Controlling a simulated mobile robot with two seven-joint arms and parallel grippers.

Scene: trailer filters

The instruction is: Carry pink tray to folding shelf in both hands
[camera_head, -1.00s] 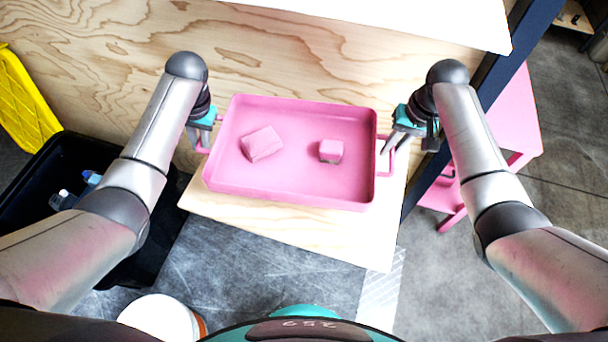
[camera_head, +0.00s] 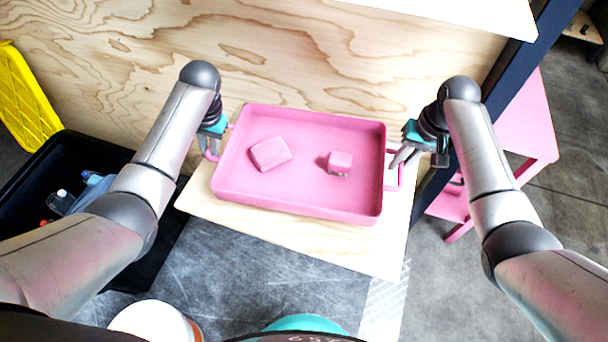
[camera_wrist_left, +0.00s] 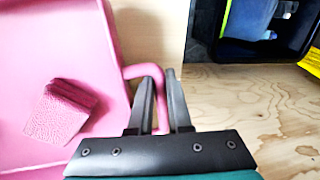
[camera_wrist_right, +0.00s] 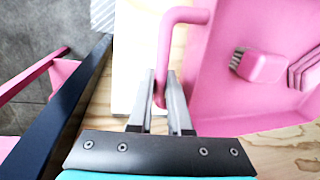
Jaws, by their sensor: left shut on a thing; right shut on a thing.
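The pink tray (camera_head: 300,195) is held between my two grippers, above a light plywood surface (camera_head: 330,248); I cannot tell how high. Two pink blocks lie in it: a larger one (camera_head: 270,153) on the left and a smaller one (camera_head: 340,161) on the right, which shows dark bristles in the right wrist view (camera_wrist_right: 262,66). My left gripper (camera_wrist_left: 160,108) is shut on the tray's left handle (camera_wrist_left: 147,70). My right gripper (camera_wrist_right: 160,100) is shut on the right handle (camera_wrist_right: 185,16). A pink piece of furniture (camera_head: 525,125), possibly the folding shelf, stands at the right.
A dark blue post (camera_head: 500,70) stands close beside my right arm. A black bin (camera_head: 70,150) with bottles and a yellow lid (camera_head: 25,100) are at the left. A white bucket (camera_head: 150,322) stands at the front. Grey floor is open at the right.

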